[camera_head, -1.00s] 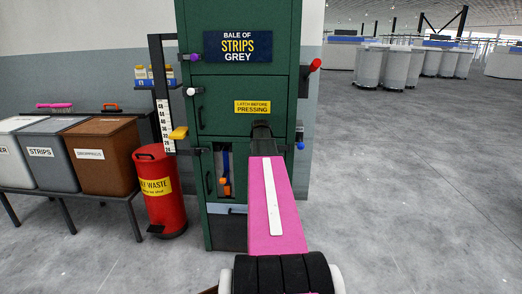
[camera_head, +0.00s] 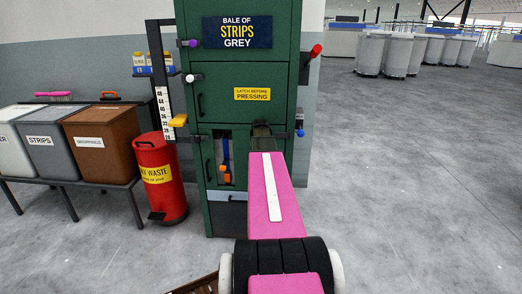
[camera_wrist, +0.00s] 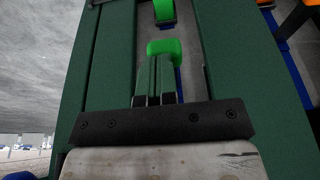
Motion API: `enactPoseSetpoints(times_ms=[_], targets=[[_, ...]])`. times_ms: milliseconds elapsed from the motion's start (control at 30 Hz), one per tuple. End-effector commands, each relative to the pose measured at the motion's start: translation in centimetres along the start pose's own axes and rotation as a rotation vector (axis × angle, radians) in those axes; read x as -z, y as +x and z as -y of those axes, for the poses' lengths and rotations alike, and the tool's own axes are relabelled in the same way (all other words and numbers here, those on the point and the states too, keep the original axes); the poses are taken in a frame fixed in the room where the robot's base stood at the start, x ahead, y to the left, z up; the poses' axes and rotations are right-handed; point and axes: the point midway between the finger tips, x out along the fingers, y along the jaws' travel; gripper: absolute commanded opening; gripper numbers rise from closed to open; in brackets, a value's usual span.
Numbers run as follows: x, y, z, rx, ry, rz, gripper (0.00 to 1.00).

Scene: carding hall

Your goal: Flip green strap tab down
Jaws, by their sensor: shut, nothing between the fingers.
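The press's lower door has a slot with blue straps. A bright green strap piece (camera_wrist: 164,47) shows in the wrist view right at the tips of my gripper (camera_wrist: 158,62). A second bright green piece (camera_wrist: 164,11) sits beyond it on a blue strap, at the top edge. I cannot tell which of the two is the tab's free end. My gripper is shut and empty, close to or touching the nearer green piece. In the head view my gripper (camera_head: 262,129) and arm hide the green strap.
The green press (camera_head: 240,75) stands ahead. An orange tab (camera_head: 224,179) on a blue strap (camera_head: 225,150) shows left of my arm. A red waste bin (camera_head: 159,165) and lidded bins (camera_head: 103,140) stand left.

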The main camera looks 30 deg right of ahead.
Motion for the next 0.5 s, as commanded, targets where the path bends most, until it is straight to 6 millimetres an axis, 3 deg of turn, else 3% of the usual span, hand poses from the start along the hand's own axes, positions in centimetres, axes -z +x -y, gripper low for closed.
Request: enactPoseSetpoints(times_ms=[300,500], targets=[[-1.5,5.4,0.0,0.000,0.000,0.002,0.00],[-1.9,6.6,0.0,0.000,0.000,-0.001,0.00]])
